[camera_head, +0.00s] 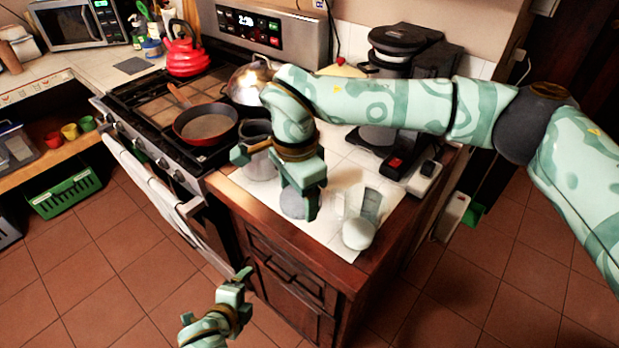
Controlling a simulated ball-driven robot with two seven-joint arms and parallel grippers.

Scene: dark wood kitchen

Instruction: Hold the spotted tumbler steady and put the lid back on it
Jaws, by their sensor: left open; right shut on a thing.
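My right gripper (303,207) points down over the front of the white-topped counter (338,165). It is shut on a small grey rounded thing (290,205), mostly hidden behind the fingers; I cannot tell whether this is the lid or part of the tumbler. A dark grey cup-like vessel (260,168) stands behind my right gripper, partly covered by it; I cannot make out spots on it. My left gripper (242,277) is open and empty, low in front of the cabinet, below the counter top and apart from everything on it.
A clear glass (370,205) and a pale round thing (358,233) stand right of my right gripper, near the counter's edge. A black coffee machine (400,75) is behind. Left are the stove with a red pan (206,123), a steel dome (248,82) and a red kettle (186,52).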

